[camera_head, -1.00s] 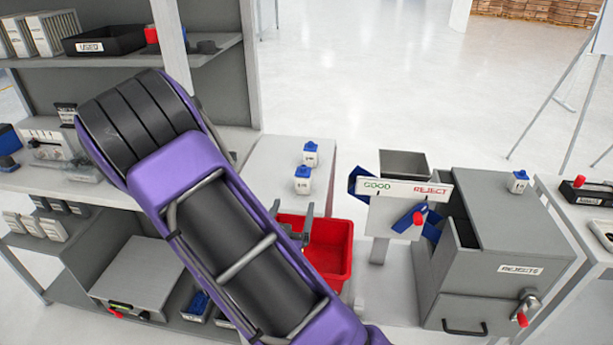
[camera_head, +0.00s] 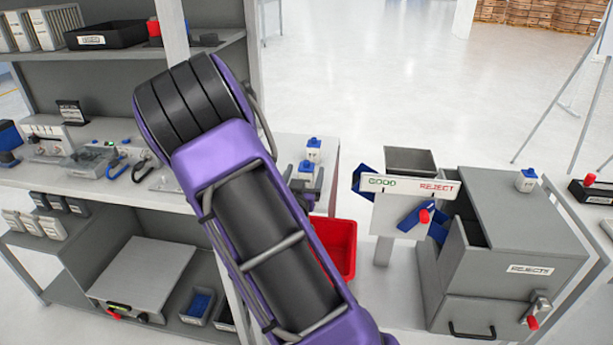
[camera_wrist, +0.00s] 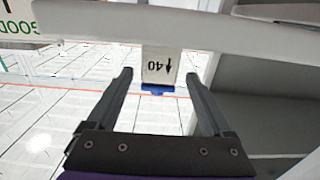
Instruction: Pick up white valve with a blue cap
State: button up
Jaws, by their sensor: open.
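Two white valves with blue caps stand on the white table, one farther back (camera_head: 313,150) and one nearer (camera_head: 305,172). A third such valve (camera_head: 526,180) stands on top of the grey rejects box. My gripper (camera_head: 304,184) is at the nearer valve, partly hidden by my purple arm. In the wrist view, my gripper (camera_wrist: 160,76) is open. A white valve (camera_wrist: 158,62) marked 40 appears upside down between the fingertips, with gaps on both sides. I cannot tell how deep it lies between them.
A red bin (camera_head: 338,246) is below the gripper at the table's front. The GOOD/REJECT sign (camera_head: 410,187) and the rejects box (camera_head: 520,235) stand to the right. A shelf rack (camera_head: 120,190) with several devices is on the left.

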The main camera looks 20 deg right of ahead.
jog(key=x, duration=0.5)
jog(key=shift+d+r, duration=0.1)
jog(key=shift+r, duration=0.1)
jog(key=shift+c, duration=0.3)
grip_shut()
